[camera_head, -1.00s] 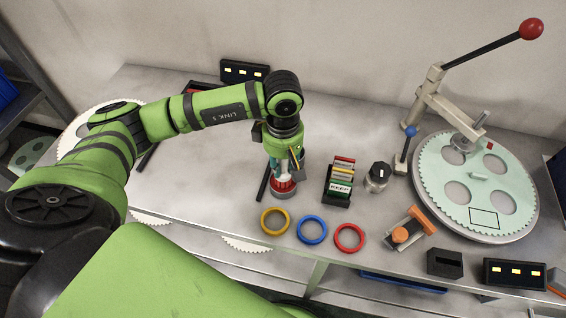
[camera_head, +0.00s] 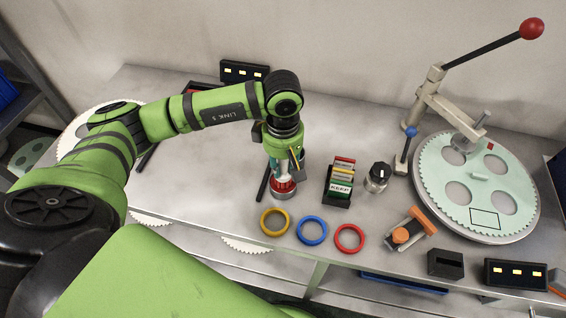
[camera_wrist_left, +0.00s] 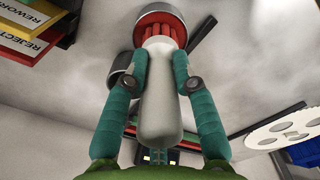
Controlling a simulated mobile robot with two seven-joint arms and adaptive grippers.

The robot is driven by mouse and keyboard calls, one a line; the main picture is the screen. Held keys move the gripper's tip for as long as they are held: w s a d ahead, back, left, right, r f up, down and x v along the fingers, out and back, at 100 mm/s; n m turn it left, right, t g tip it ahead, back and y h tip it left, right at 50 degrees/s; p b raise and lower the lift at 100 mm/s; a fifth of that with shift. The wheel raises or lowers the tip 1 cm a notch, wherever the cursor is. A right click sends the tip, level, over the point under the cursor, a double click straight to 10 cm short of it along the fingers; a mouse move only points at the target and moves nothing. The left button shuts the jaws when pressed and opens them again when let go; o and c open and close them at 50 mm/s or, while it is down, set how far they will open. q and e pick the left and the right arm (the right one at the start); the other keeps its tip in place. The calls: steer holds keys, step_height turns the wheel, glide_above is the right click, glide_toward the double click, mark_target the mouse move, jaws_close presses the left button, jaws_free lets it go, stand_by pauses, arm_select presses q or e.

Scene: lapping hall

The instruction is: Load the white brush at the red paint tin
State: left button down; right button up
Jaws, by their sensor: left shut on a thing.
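My left gripper (camera_head: 284,165) points down over the table and is shut on the white brush (camera_wrist_left: 160,107). In the left wrist view the pale handle lies between two teal fingers (camera_wrist_left: 158,82), and red bristles (camera_wrist_left: 163,37) show at its far end. The bristles are at the mouth of the red paint tin (camera_wrist_left: 160,13), a round grey tin with red inside. In the head view the tin (camera_head: 284,193) stands directly beneath the gripper, with red at its top. The gripper hides most of the brush there, and how deep the bristles sit cannot be told. My right gripper is not in view.
Yellow (camera_head: 274,222), blue (camera_head: 312,230) and red (camera_head: 349,237) rings lie along the front. A card holder (camera_head: 337,199) and a dark knob (camera_head: 377,176) stand right of the tin. A black bar (camera_head: 263,184) lies close left. A lever press (camera_head: 424,110) and toothed disc (camera_head: 510,218) fill the right.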

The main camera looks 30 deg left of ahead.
arm_select(q)
steer(key=shift+s, duration=0.1)
steer(key=shift+r+p, duration=1.7)
steer(key=shift+r, duration=1.8)
